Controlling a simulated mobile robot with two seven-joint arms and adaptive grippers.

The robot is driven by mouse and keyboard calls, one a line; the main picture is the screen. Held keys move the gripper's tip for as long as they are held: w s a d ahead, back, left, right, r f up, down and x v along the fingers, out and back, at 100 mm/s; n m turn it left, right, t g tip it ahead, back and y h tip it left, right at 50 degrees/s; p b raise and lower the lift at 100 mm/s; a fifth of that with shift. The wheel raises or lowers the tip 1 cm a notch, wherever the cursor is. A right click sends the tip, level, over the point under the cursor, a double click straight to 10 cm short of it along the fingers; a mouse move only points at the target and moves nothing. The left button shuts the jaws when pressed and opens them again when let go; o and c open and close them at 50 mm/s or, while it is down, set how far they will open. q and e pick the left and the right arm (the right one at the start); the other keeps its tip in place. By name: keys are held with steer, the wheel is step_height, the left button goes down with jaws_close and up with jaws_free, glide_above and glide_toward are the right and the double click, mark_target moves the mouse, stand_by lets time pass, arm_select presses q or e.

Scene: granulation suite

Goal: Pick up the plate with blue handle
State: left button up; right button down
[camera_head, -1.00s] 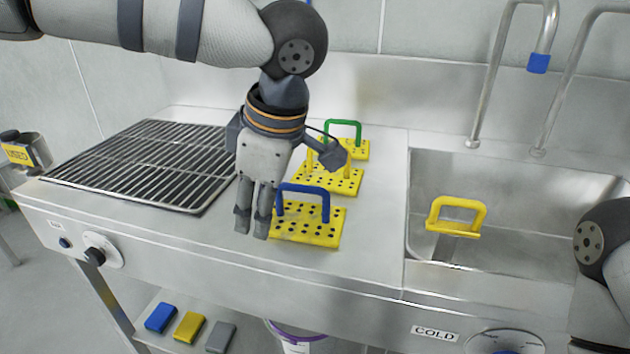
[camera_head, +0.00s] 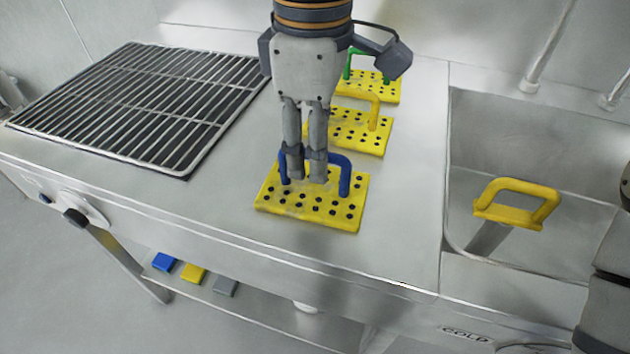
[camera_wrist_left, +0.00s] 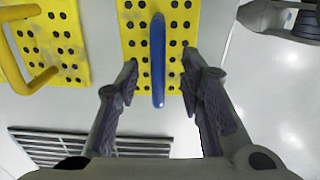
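The yellow perforated plate with a blue handle (camera_head: 318,212) lies flat on the steel counter, nearest the front edge. Its blue handle (camera_head: 345,176) stands up as an arch. My left gripper (camera_head: 306,166) points down over the plate, its fingers hiding part of the handle. In the left wrist view, the left gripper (camera_wrist_left: 160,76) is open, with one finger on each side of the blue handle (camera_wrist_left: 158,55) and gaps between. The plate (camera_wrist_left: 135,30) shows beneath. My right gripper cannot be made out; only part of the right arm shows at the right edge.
Close behind are plates with a yellow handle (camera_head: 350,130) and a green handle (camera_head: 378,88). A wire rack (camera_head: 140,105) lies left. Right is a sink (camera_head: 580,140) with a yellow-handled object (camera_head: 515,205). Counter right of the plates is clear.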

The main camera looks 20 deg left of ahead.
arm_select(q)
steer(key=shift+f, duration=0.8)
steer(key=shift+w, duration=0.1)
steer(key=shift+c, duration=0.6)
jaws_close()
steer(key=shift+r, duration=0.15)
